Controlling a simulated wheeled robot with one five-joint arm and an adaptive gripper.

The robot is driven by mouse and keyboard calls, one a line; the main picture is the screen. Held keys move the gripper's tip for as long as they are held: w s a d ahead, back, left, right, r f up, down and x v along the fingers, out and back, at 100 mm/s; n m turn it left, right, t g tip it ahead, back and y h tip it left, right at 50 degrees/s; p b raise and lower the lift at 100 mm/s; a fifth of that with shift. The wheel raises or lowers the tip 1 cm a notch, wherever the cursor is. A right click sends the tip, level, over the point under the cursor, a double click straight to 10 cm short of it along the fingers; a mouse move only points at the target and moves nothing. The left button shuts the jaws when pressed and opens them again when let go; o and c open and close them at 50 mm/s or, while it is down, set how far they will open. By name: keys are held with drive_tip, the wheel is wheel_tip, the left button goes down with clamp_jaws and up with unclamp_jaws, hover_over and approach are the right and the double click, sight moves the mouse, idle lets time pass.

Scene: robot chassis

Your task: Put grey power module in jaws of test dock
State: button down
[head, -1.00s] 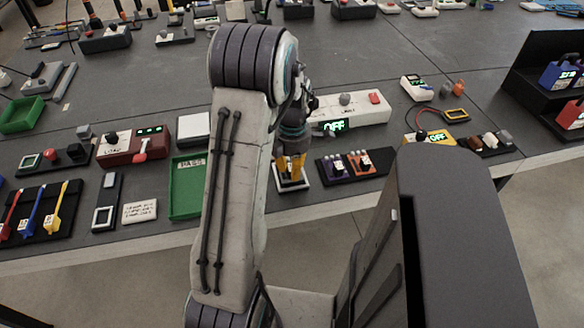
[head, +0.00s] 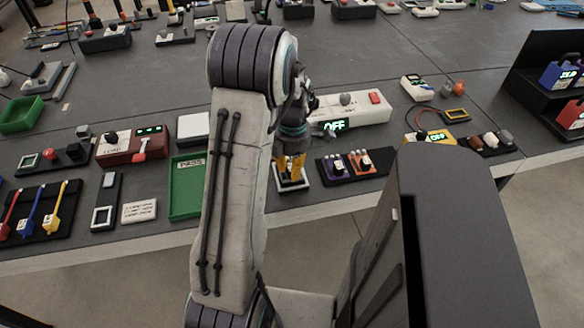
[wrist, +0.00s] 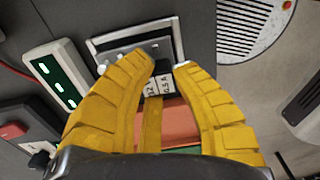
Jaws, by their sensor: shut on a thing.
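My gripper (head: 291,172) has yellow fingers and points down at the table's near side. In the wrist view its fingers (wrist: 168,66) are shut on a power module (wrist: 160,84), which shows a dark grey end with a white label. An orange-red surface (wrist: 180,122) shows between the fingers; I cannot tell if it belongs to the same module. A pale-framed dock plate (wrist: 105,42) with metal parts lies just beyond the fingertips; its frame also shows below the gripper in the head view (head: 291,187). The fingers hide whether module and plate touch.
A white unit (head: 362,108) with an OFF display stands behind the gripper. A black tray (head: 384,164) with purple and orange modules is at its right. A green tray (head: 186,200) marked PASS is at its left. The table's front edge is close.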

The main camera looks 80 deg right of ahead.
drive_tip(key=shift+f+b, duration=0.75)
drive_tip(key=shift+f, duration=0.15)
drive_tip(key=c, duration=1.1)
unclamp_jaws()
drive_tip(key=shift+o, duration=0.2)
wheel_tip(320, 180, up, 12)
drive_tip(key=shift+d, duration=0.15)
